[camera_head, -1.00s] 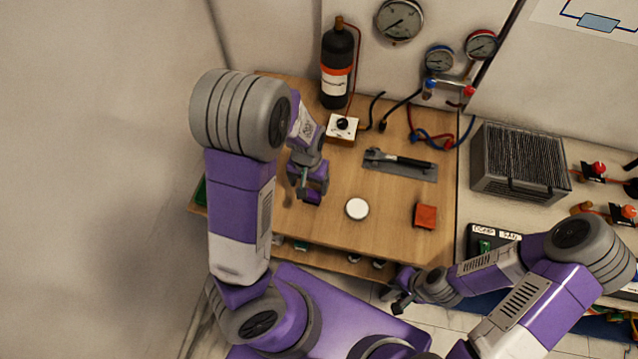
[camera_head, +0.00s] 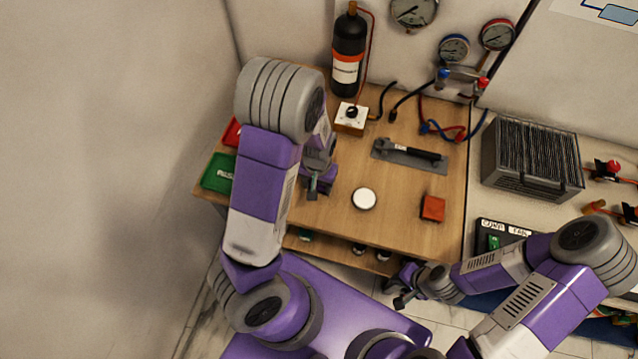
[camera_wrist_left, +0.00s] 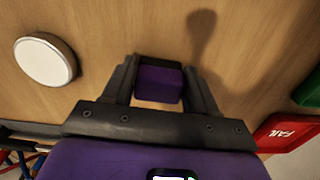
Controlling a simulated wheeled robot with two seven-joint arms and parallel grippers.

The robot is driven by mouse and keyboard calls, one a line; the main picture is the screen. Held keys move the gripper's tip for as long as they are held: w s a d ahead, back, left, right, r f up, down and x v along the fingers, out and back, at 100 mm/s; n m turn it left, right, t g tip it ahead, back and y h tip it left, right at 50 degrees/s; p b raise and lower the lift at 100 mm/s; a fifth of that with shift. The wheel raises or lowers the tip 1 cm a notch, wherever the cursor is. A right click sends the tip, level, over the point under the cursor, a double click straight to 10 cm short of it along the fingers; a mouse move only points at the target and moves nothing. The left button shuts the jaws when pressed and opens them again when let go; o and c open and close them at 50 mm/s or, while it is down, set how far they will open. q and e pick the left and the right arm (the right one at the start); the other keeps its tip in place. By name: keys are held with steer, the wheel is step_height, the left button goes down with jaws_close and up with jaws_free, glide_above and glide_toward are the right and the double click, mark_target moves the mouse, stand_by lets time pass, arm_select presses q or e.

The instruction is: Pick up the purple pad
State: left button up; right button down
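The purple pad (camera_wrist_left: 158,82) sits between the two dark fingertips of my left gripper (camera_wrist_left: 160,85) in the left wrist view, with both fingers against its sides. In the head view my left gripper (camera_head: 321,186) is over the left part of the wooden table, left of a white disc, with a bit of the purple pad (camera_head: 327,182) showing. A separate shadow on the wood suggests that it is off the surface. My right gripper (camera_head: 400,290) is off the table's front edge, far from the pad; its fingers are too small to read.
The white disc (camera_head: 364,198), an orange-red block (camera_head: 433,208) and a dark tool on a grey plate (camera_head: 405,158) lie on the table. A green tray (camera_head: 219,173) and red tray (camera_head: 232,132) are at the left edge. A black bottle (camera_head: 348,55) stands at the back.

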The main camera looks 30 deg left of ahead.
arm_select(q)
steer(key=c, duration=0.5)
steer(key=shift+o, duration=0.2)
step_height(320, 180, up, 10)
steer(key=p, duration=0.3)
steer(key=o, duration=0.3)
steer(key=shift+c, duration=0.9)
